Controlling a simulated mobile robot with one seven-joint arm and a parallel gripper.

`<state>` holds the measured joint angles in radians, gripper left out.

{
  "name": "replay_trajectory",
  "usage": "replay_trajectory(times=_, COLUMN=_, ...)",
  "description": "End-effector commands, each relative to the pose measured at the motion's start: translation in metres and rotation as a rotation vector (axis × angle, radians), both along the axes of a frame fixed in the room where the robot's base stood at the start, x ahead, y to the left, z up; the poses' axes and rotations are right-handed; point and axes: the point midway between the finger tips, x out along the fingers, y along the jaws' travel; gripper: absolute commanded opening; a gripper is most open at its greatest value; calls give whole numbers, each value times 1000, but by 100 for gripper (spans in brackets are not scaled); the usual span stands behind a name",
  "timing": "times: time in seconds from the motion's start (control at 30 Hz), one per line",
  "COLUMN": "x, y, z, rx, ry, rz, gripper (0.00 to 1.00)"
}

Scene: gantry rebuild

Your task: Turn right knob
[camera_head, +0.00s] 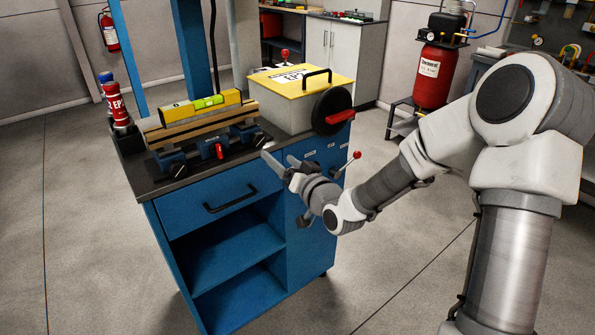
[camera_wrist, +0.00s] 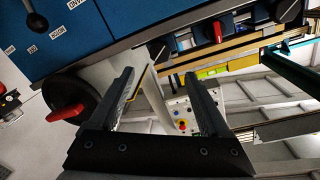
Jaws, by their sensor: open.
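My gripper (camera_head: 279,158) is open and empty, in front of the top right part of the blue cabinet (camera_head: 225,185). In the wrist view its two fingers (camera_wrist: 160,76) stand apart, with nothing between them. In the head view my gripper and wrist hide part of the panel, and I cannot tell which knob is the right one.
A grey box with a yellow lid (camera_head: 302,83) and a black disc with a red handle (camera_head: 332,110) stands on the cabinet. A red-balled lever (camera_head: 356,155) sticks out beside my wrist. Left is a vise (camera_head: 215,150) holding wood and a yellow level (camera_head: 200,106). The foreground floor is clear.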

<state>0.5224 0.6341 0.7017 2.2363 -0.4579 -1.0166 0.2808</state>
Motion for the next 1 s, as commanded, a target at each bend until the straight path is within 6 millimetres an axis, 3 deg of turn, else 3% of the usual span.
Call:
replay_trajectory(times=0.2, x=-38, y=-21, z=3, rx=-1, ry=2, rz=0, gripper=81)
replay_trajectory(times=0.4, x=-57, y=-32, z=3, rx=0, ry=0, rz=0, gripper=81)
replay_trajectory(times=0.83, x=-62, y=-34, z=2, rx=-3, ry=2, rz=1, gripper=81)
replay_trajectory(times=1.0, x=-61, y=-37, z=-10, rx=-95, ry=35, rz=-18, gripper=81)
